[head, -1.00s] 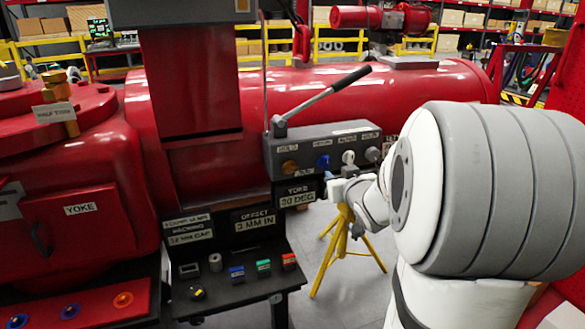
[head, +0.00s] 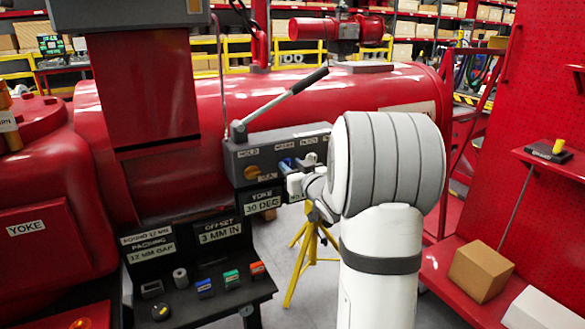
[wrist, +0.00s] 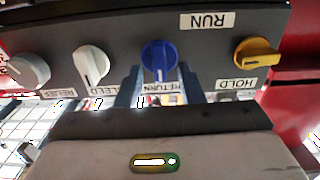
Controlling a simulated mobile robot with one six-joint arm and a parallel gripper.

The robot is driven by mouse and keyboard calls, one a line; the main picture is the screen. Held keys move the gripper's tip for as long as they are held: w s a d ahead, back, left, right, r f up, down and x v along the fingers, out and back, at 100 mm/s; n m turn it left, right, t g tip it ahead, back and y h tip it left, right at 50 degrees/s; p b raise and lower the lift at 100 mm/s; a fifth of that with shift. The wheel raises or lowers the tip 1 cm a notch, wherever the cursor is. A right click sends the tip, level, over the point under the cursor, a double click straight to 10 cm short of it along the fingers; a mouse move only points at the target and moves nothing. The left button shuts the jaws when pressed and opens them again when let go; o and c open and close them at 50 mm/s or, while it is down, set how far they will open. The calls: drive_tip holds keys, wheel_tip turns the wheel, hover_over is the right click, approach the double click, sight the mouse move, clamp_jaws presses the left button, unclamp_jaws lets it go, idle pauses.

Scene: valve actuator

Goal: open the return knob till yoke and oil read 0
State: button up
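The return knob (wrist: 160,57) is blue, on the grey control box's face, with a RETURN label partly hidden behind my fingers. It also shows, partly covered, in the head view (head: 286,163). My gripper (wrist: 160,76) is open, with one finger on either side of the blue knob's handle. A gap seems to show on both sides, but contact is hard to judge. In the head view my gripper (head: 296,182) is at the box's front. The yoke sign (head: 262,201) reads 30 DEG. A sign right of it is mostly hidden by my gripper; no oil reading is legible.
The orange hold knob (wrist: 257,52) and the white bleed knob (wrist: 92,64) flank the blue one; the relief knob (wrist: 28,70) is farther left. A long lever (head: 283,96) rises above the box. A shelf with small coloured blocks (head: 204,288) stands below left.

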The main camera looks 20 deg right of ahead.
drive_tip(key=shift+c, duration=0.2)
drive_tip(key=shift+a, duration=0.1)
clamp_jaws()
